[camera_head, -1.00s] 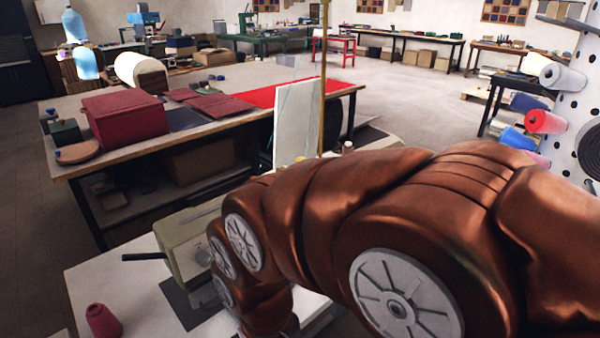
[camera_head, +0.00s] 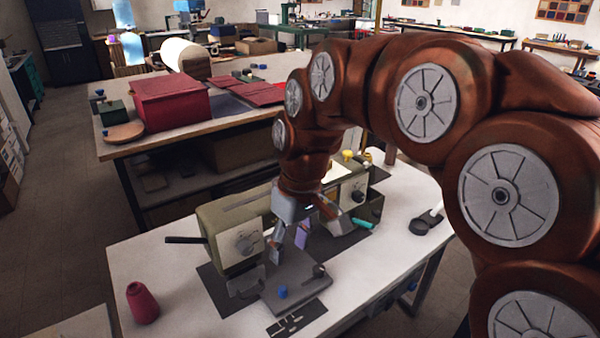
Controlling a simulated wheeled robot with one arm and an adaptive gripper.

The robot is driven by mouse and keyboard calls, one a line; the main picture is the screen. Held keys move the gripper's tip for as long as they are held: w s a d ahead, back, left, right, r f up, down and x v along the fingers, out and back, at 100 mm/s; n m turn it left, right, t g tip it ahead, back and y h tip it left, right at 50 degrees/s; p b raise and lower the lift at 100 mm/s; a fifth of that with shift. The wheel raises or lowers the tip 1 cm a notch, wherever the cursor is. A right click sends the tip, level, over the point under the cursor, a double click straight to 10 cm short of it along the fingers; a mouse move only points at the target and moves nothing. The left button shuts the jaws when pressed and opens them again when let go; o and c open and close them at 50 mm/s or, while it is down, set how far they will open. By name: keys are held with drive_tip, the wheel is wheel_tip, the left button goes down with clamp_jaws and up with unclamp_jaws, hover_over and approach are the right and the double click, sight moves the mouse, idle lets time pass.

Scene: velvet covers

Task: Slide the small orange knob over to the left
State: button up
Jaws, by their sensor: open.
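An olive-green machine (camera_head: 228,222) stands on a white table (camera_head: 175,268), with a pale panel on its front. My gripper (camera_head: 287,252) hangs from my copper-coloured arm in front of this machine, pointing down over the grey plate (camera_head: 305,282). Its fingers are apart, with nothing seen between them. I cannot make out a small orange knob with certainty. A small orange-brown patch shows by the left finger, too small to identify. My gripper covers part of the machine's front, so a knob there may be hidden.
A blue knob (camera_head: 282,292) and a dark knob (camera_head: 319,270) are on the plate. A crimson cone (camera_head: 142,303) stands at the table's left. A teal piece (camera_head: 363,222) lies right of my gripper. A dark red box (camera_head: 171,102) sits on the table behind.

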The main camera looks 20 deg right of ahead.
drive_tip(key=w+d+r+n+t+y+b, duration=0.1)
drive_tip(key=w+d+r+t, duration=0.1)
drive_tip(key=w+d, duration=0.8)
drive_tip(key=w+d+r+n+t+b, duration=0.15)
drive_tip(key=w+d, duration=0.45)
drive_tip(key=w, duration=0.8)
drive_tip(key=shift+a+p+x, duration=0.15)
drive_tip(key=shift+p+x, duration=0.4)
drive_tip(key=shift+x, duration=1.25)
drive_tip(key=shift+a+p+x, duration=0.1)
drive_tip(key=shift+p+x, duration=0.45)
drive_tip(key=shift+x, duration=1.25)
drive_tip(key=shift+w+r, duration=0.1)
clamp_jaws()
